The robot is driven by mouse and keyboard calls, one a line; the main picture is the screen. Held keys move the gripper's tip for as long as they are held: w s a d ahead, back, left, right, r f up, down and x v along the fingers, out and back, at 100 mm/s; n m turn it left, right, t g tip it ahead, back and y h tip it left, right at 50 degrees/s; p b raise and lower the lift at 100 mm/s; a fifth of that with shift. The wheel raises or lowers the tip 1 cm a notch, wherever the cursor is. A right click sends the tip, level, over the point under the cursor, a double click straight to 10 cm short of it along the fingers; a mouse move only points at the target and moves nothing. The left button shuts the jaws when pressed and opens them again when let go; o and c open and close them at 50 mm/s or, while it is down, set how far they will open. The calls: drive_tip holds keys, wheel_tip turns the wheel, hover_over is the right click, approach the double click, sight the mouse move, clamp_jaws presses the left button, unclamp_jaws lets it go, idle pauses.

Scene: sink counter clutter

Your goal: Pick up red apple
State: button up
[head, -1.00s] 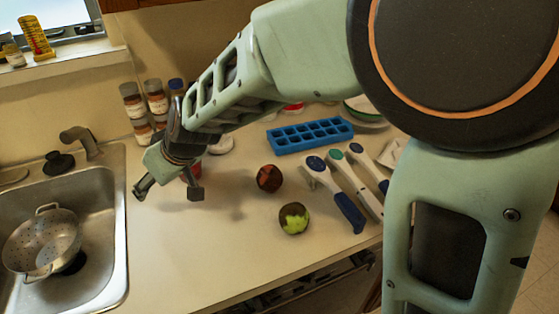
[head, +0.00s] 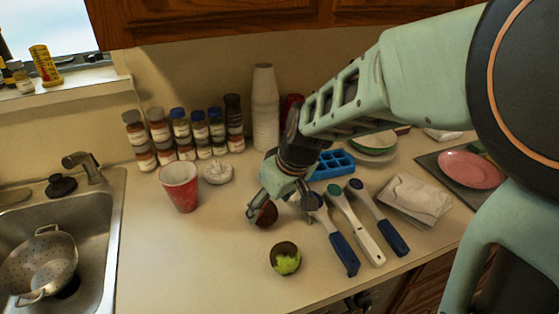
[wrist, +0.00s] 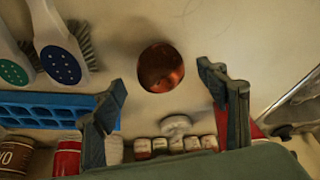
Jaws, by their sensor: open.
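The red apple (head: 266,214), dark red and round, sits on the counter left of the brushes. My gripper (head: 279,208) is over it and partly covers it in the head view. In the wrist view the apple (wrist: 161,68) lies ahead of the open fingers, roughly between their lines. Nothing is between the fingers of my gripper (wrist: 165,95). I cannot tell from these views whether a finger touches the apple.
Several brushes (head: 349,222) lie close on the right, with a blue ice tray (head: 334,164) behind. A red cup (head: 181,186) stands left. The sink (head: 95,235) is far left; the front-left counter is clear.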

sight(267, 209)
drive_tip(key=b+x, duration=0.2)
drive_tip(key=x, duration=0.3)
drive_tip(key=shift+w+a+f, duration=0.1)
drive_tip(key=shift+a, duration=0.05)
drive_tip(key=shift+c, duration=0.2)
drive_tip(key=c, duration=1.3)
